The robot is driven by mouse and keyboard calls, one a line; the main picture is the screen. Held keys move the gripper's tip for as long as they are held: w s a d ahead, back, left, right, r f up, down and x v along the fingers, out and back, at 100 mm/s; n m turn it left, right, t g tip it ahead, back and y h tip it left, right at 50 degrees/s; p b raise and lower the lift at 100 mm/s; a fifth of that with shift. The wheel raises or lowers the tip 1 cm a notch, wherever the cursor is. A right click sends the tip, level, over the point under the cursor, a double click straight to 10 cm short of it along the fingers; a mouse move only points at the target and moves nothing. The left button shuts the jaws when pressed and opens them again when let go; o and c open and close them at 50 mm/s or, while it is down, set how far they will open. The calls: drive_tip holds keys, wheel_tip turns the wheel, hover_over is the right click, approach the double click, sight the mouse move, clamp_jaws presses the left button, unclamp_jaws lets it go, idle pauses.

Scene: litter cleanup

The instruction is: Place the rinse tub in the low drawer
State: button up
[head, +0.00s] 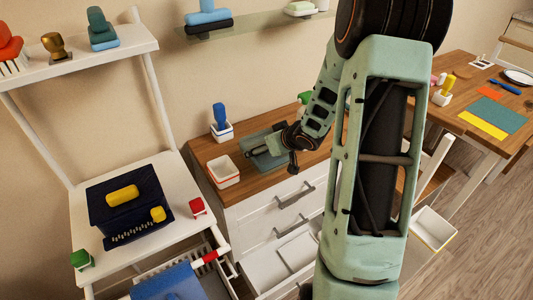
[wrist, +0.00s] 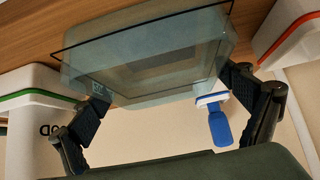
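The rinse tub, a see-through bluish tub (wrist: 150,62), fills the upper middle of the wrist view. In the head view it is a teal shape (head: 272,157) on the wooden counter, partly hidden by my gripper (head: 264,151). In the wrist view, my gripper (wrist: 170,88) has its fingers spread wide, one at each side of the tub. I cannot tell whether the tips touch it. The low drawer (head: 272,272) stands pulled out below the counter, its white inside partly visible. My arm hides part of it.
A white red-rimmed container (head: 223,170) and a blue brush (head: 220,116) in a white holder stand left of the tub. Shut drawers with handles (head: 294,198) are above the low drawer. A white shelf unit (head: 85,205) stands left, a table (head: 470,120) right.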

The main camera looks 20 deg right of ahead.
drive_tip(key=c, duration=0.6)
drive_tip(key=shift+o, duration=0.2)
drive_tip(key=shift+r, duration=0.1)
drive_tip(key=shift+r+p, duration=0.65)
drive_tip(key=shift+r, duration=0.2)
drive_tip(key=s+f+p+v, duration=0.1)
drive_tip(key=p+v, duration=0.7)
drive_tip(key=v, duration=1)
drive_tip(key=w+a+r+m+h+p, duration=0.1)
drive_tip(key=w+a+r+p, duration=0.3)
drive_tip(key=a, duration=0.3)
drive_tip(key=w+a+r+m+p, duration=0.1)
drive_tip(key=w+a+r+p, duration=0.4)
drive_tip(key=a+p, duration=0.1)
drive_tip(key=shift+w+a+r+h, duration=0.3)
drive_tip(key=shift+a+h, duration=0.1)
drive_tip(key=shift+a, duration=0.2)
